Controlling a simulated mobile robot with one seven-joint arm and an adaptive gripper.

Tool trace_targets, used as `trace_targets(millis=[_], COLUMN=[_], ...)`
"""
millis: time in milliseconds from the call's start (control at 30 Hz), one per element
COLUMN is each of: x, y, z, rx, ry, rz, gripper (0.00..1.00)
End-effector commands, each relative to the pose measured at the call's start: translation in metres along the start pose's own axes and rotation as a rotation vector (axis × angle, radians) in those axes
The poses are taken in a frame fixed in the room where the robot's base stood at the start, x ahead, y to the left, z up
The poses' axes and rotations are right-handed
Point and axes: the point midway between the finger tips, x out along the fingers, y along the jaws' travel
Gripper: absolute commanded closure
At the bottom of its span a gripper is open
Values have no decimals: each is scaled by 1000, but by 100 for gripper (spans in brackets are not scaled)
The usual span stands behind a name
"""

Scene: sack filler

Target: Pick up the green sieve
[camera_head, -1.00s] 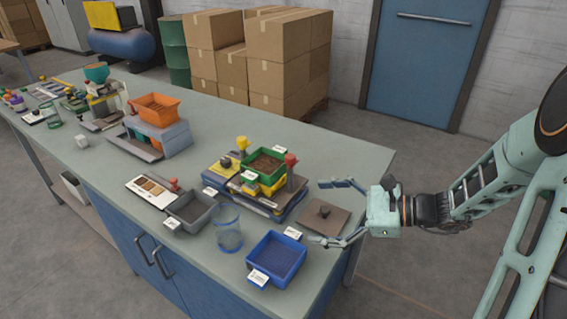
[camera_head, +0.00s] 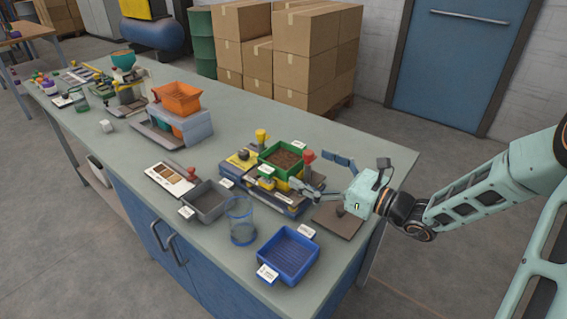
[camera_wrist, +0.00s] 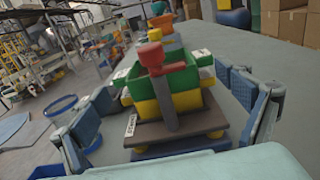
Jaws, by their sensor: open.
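The green sieve (camera_head: 283,158) is a square green tray with brown grainy material in it. It sits on a yellow and dark stand (camera_head: 262,194) on the bench, between a yellow knob (camera_head: 261,136) and a red-topped post (camera_head: 308,157). My gripper (camera_head: 318,174) is open and empty at the sieve's right, level with the stand. In the wrist view my fingers (camera_wrist: 170,92) spread on both sides of the stand, and the green sieve (camera_wrist: 186,80) shows between them, partly hidden behind the red-topped post (camera_wrist: 160,80). The fingers look apart from the sieve.
A blue tray (camera_head: 289,254), a clear cylinder (camera_head: 240,220) and a grey tray (camera_head: 207,201) stand in front of the stand. A brown plate with a knob (camera_head: 340,220) lies under my gripper. An orange bin (camera_head: 177,98) stands farther left. The bench's back strip is clear.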

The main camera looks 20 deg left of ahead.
Motion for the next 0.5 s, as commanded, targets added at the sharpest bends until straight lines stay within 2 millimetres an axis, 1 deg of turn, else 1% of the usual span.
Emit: trace_targets(millis=[33, 100, 200, 467, 500], x=[9, 18, 27, 30, 30], y=[2, 2, 2, 1, 1], z=[0, 0, 0, 0, 0], rx=[0, -1, -1, -1, -1], ry=[-1, 0, -1, 0, 0], rz=[3, 1, 2, 0, 0], gripper=[7, 7, 7, 7, 11])
